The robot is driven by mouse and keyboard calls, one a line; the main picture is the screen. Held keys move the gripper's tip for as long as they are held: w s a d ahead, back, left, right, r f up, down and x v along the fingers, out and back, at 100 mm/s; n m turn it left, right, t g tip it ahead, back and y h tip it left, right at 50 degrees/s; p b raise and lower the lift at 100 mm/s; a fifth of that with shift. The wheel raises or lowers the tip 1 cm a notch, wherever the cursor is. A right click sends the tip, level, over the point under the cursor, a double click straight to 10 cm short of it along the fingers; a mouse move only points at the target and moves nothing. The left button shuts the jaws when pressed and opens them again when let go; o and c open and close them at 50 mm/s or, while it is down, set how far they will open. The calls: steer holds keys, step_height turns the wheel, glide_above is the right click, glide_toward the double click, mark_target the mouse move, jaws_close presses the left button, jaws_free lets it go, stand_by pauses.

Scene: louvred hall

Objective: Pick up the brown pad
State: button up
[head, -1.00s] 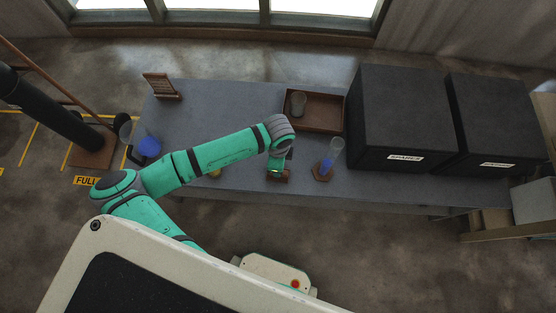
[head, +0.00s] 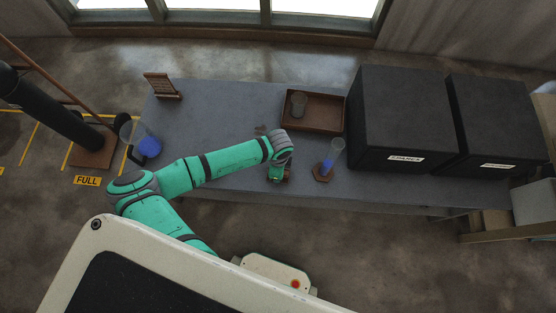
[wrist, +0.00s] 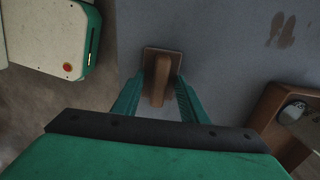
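The brown pad (wrist: 149,53) shows in the wrist view as a squarish brown piece with a raised, lighter brown grip on top, lying on the grey table. My gripper (wrist: 160,82) is over it, with its green fingers one on each side of the raised grip. Narrow gaps seem to show between the fingers and the grip, so the gripper looks open. In the head view, my gripper (head: 277,176) is low near the table's front edge, and only a little brown of the pad (head: 288,176) shows beside it.
A clear tube with blue contents (head: 329,161) on a brown base stands close to the right. A brown tray (head: 326,129) holding a grey cup (head: 298,104) is behind. Large black boxes (head: 402,115) fill the right. Another blue-filled vessel (head: 147,146) stands left. The table's (head: 220,105) back-left is mostly clear.

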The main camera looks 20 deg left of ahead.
jaws_close()
step_height(320, 180, up, 9)
steer(key=shift+f, duration=0.2)
steer(key=shift+s+r, duration=0.1)
steer(key=shift+r, duration=0.65)
steer(key=c, duration=0.9)
jaws_free()
jaws_close()
